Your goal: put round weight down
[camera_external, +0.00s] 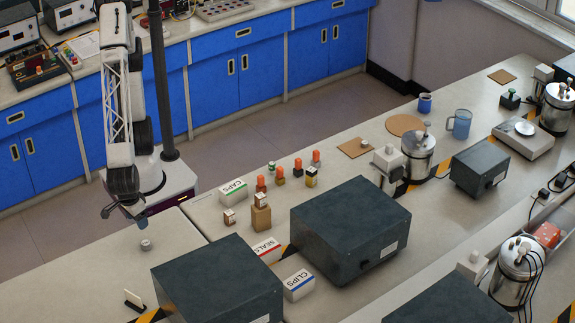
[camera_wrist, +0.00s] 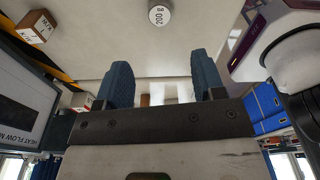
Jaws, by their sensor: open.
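The round weight (camera_external: 146,244) is a small grey metal cylinder standing on the near-left bench top. It also shows in the wrist view as a round disc marked "200 g" (camera_wrist: 159,14) at the top edge. My gripper (camera_external: 108,212) is above the bench, up and to the left of the weight in the external view. In the wrist view, the two blue ribbed fingers of my gripper (camera_wrist: 160,76) stand wide apart with nothing between them. The weight lies beyond the fingertips, apart from them.
A dark box (camera_external: 217,282) stands right of the weight. A small upright card (camera_external: 134,300) stands at the front left. Boxes marked CAPS (camera_external: 233,191), SEALS (camera_external: 266,249) and CLIPS (camera_external: 299,285), and a wooden block (camera_external: 261,218), are farther right. Bench around the weight is clear.

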